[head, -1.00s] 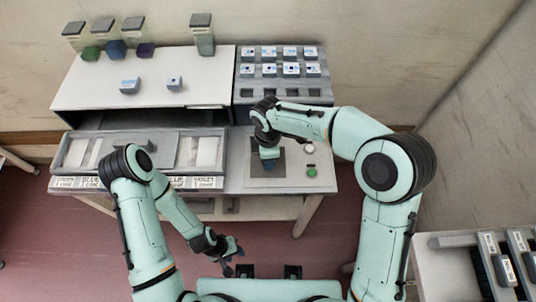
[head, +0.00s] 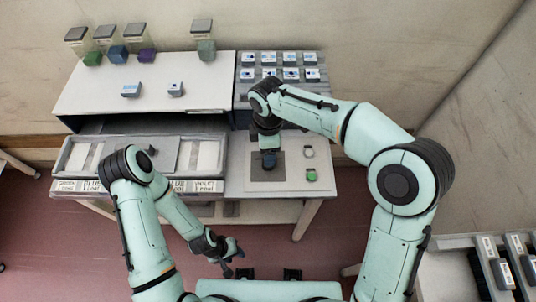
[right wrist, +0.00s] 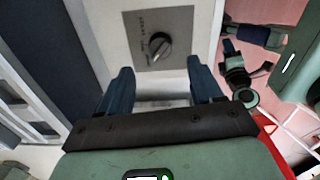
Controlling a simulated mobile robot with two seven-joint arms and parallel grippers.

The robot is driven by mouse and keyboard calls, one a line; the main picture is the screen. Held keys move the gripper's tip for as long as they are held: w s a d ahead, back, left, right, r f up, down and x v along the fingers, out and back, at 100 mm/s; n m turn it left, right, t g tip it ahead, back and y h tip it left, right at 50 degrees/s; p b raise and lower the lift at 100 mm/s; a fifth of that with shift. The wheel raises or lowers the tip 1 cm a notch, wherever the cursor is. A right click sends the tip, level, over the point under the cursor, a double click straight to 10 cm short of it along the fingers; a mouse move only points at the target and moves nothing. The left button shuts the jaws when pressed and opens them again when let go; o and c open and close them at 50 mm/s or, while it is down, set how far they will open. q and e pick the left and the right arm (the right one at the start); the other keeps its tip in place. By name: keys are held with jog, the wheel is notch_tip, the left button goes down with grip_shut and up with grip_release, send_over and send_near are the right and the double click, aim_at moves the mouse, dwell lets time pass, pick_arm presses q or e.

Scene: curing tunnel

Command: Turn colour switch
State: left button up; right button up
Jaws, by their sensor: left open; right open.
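The colour switch (right wrist: 158,48) is a dark round knob with a light pointer line. It sits on a grey square plate (right wrist: 182,21) with small lettering, in the right wrist view. In the head view the plate (head: 291,168) lies on the right part of the workbench, and my right gripper hides the knob. My right gripper (right wrist: 158,72) is open, its two blue fingers apart on either side below the knob, with nothing between them. It also shows in the head view (head: 268,160) above the plate. My left gripper (head: 233,250) is open and empty, in front of the bench.
A green button (head: 311,175) and a white round button (head: 308,151) lie right of the plate. A rack of labelled blocks (head: 285,73) stands behind. A grey tray (head: 70,160) with labels is at the left.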

notch_tip(320, 180, up, 6)
jog(key=shift+f+p, duration=0.1)
jog(key=shift+p, duration=0.2)
dwell(0.5)
